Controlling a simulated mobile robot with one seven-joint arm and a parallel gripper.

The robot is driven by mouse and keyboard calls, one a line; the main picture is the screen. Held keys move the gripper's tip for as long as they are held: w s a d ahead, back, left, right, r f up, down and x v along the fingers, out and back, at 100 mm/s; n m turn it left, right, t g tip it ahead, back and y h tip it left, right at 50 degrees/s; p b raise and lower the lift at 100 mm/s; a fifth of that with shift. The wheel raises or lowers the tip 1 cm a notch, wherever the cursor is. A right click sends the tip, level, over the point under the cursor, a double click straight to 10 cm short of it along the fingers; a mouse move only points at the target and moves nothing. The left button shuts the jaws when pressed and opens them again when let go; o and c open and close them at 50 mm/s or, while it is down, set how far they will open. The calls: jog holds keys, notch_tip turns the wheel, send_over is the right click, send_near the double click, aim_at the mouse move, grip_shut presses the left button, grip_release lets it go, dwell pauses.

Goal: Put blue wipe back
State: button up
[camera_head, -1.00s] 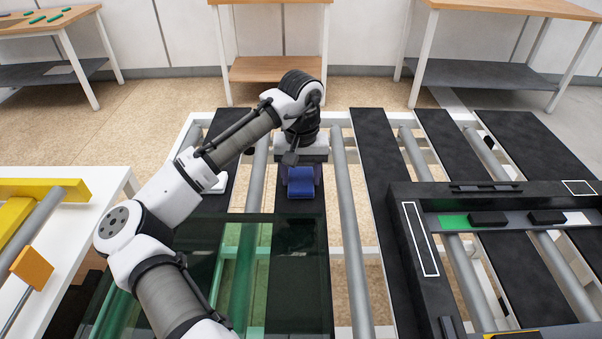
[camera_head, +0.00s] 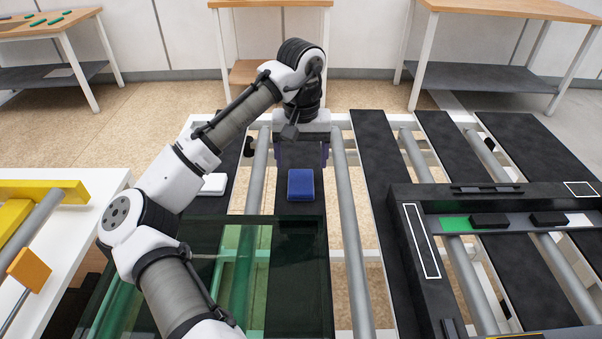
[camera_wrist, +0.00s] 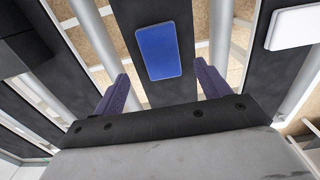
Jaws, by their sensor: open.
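The blue wipe (camera_head: 301,184) is a small blue block lying flat on a black belt strip, just beyond the far edge of the green glass pane (camera_head: 215,222). It also shows in the wrist view (camera_wrist: 158,51), ahead of the gap between the fingers. My gripper (camera_head: 301,158) is open and empty above and behind the wipe, with its purple fingers apart. In the wrist view the open fingers (camera_wrist: 160,88) stand on either side, clear of the wipe. A white block (camera_head: 213,184) lies on the strip to the left and shows in the wrist view too (camera_wrist: 292,28).
A black frame (camera_head: 415,240) with a green patch and black blocks stands at the right. Grey rails (camera_head: 352,235) run between the black strips, with open gaps. A white table (camera_head: 85,215) with yellow parts is at the left.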

aim_at(301, 181)
notch_tip(301, 181, up, 6)
jog(key=shift+r, duration=0.2)
